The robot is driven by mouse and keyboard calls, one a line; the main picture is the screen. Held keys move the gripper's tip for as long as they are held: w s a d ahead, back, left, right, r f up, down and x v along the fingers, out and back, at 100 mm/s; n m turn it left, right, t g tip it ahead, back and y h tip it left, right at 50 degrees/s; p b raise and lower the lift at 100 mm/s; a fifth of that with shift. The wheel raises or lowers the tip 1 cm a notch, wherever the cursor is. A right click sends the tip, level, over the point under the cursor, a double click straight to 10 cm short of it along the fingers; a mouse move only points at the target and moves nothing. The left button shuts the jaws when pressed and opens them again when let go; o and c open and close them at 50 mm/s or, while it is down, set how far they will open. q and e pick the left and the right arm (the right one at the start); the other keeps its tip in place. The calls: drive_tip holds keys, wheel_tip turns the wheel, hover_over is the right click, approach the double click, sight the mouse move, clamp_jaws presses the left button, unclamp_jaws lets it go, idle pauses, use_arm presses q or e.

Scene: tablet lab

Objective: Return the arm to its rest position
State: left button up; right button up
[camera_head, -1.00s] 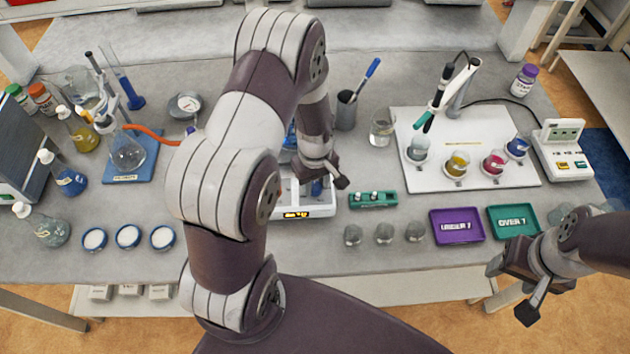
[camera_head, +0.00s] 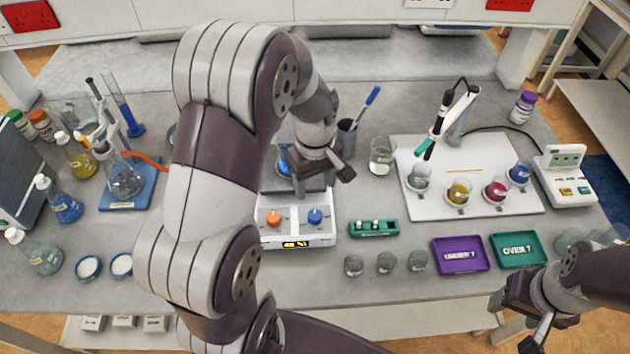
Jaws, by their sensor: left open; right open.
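My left arm (camera_head: 212,190) rises through the middle of the view and bends down at the elbow. Its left gripper (camera_head: 316,178) is open, above the back part of the white stirrer (camera_head: 296,232), with nothing seen between its fingers. A blue item (camera_head: 284,166) on the stirrer is mostly hidden behind the gripper. My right gripper (camera_head: 522,322) is open and empty at the lower right, by the table's front edge, below the green OVER 7 tray (camera_head: 518,250).
The purple UNDER 7 tray (camera_head: 461,255), several small glass cups and a green vial rack (camera_head: 374,227) lie right of the stirrer. A pen cup (camera_head: 346,138) and beaker (camera_head: 381,156) stand close to the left gripper. Flasks crowd the left side.

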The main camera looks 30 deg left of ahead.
use_arm(q)
drive_tip(key=shift+w+r, duration=0.1)
drive_tip(key=shift+r, duration=0.6)
drive_tip(key=s+d+f+m+t+b, duration=0.1)
drive_tip(key=s+d+f+m+b, duration=0.1)
drive_tip(key=s+d+m, duration=0.3)
drive_tip(key=s+m+b, duration=0.1)
drive_tip(key=s+m, duration=0.3)
drive_tip(key=m, duration=0.2)
drive_tip(key=shift+s+d+f, duration=0.2)
drive_tip(key=shift+d, duration=0.05)
drive_tip(key=shift+w, duration=0.1)
